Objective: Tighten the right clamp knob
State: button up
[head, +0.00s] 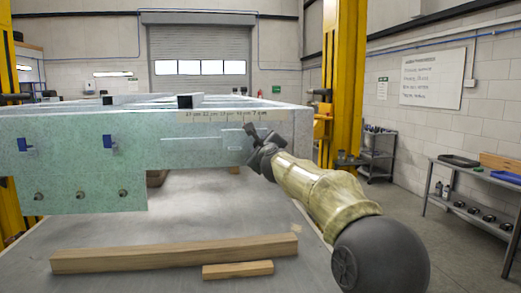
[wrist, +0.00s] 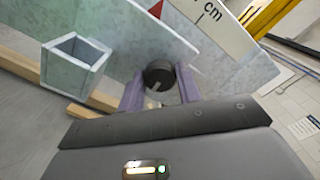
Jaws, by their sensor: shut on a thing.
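A dark round knob (wrist: 159,74) with a pale mark on its face sits between the two purple fingers of my gripper (wrist: 160,88) in the wrist view. The fingers are shut on its sides. In the head view my gripper (head: 262,152) is at the right end of the pale green trailer frame (head: 185,145), in front of its face. The gripper hides most of the knob there, and the clamp behind it cannot be made out clearly.
A printed cm scale (head: 230,115) runs along the upper edge. Wooden beams (head: 175,254) lie on the table below. A yellow post (head: 340,80) stands behind right.

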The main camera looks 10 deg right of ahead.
jog(key=shift+f+m, duration=0.15)
jog(key=shift+m, duration=0.25)
jog(key=o, duration=1)
jog(key=s+b, duration=0.6)
jog(key=s, duration=1.1)
jog(key=shift+s+b, duration=0.2)
jog(key=shift+b, duration=0.15)
